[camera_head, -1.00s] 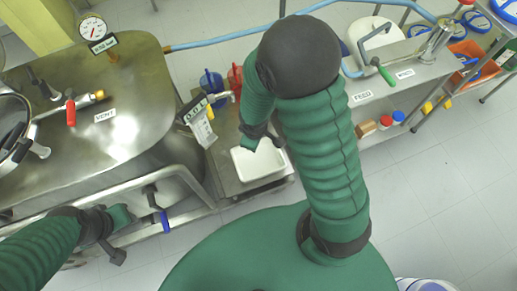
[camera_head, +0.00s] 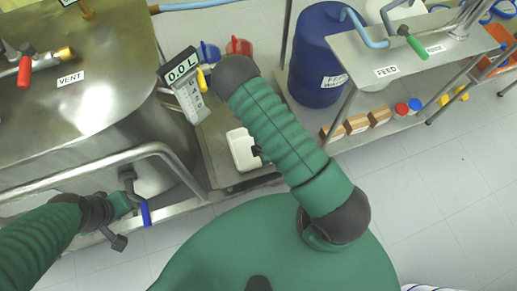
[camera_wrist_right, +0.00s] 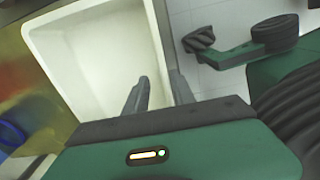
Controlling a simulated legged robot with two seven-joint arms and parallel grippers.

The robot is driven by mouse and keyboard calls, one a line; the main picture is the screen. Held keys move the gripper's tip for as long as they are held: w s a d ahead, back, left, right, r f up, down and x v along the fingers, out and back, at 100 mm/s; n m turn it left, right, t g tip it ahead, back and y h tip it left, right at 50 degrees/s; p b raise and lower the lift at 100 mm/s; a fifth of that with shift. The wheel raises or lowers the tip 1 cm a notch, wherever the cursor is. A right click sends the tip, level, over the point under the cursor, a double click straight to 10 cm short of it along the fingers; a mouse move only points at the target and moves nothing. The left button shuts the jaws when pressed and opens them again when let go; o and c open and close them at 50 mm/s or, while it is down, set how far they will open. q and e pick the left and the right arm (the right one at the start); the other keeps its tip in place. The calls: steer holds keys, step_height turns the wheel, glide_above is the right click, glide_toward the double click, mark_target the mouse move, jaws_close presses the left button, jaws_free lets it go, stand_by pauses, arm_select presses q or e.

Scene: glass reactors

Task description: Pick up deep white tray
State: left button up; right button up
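The deep white tray (camera_head: 240,158) sits on the low metal shelf beside the steel vessel, partly hidden by my right arm. It fills the upper left of the right wrist view (camera_wrist_right: 85,60) and is empty where visible. My right gripper (camera_wrist_right: 160,92) is open at the tray's wall. One finger is over the inside and the other is beyond the rim, with the wall running between them; I cannot tell whether they touch it. In the head view the right gripper (camera_head: 258,152) is mostly hidden behind its arm. My left gripper (camera_head: 122,204) is near the blue-handled valve, its fingers unclear.
The steel vessel (camera_head: 90,110) and its rail stand left of the tray. A blue drum (camera_head: 318,60) and the FEED table (camera_head: 400,60) are at the right.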

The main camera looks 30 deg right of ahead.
steer(key=f+b, duration=0.1)
steer(key=f, duration=0.1)
steer(key=f+b, duration=0.1)
steer(key=f, duration=0.2)
steer(key=shift+s+d+b, duration=0.15)
steer(key=shift+s+b, duration=0.05)
steer(key=shift+b, duration=0.2)
steer(key=shift+r, duration=0.1)
steer(key=shift+c, duration=0.3)
jaws_close()
stand_by(0.5)
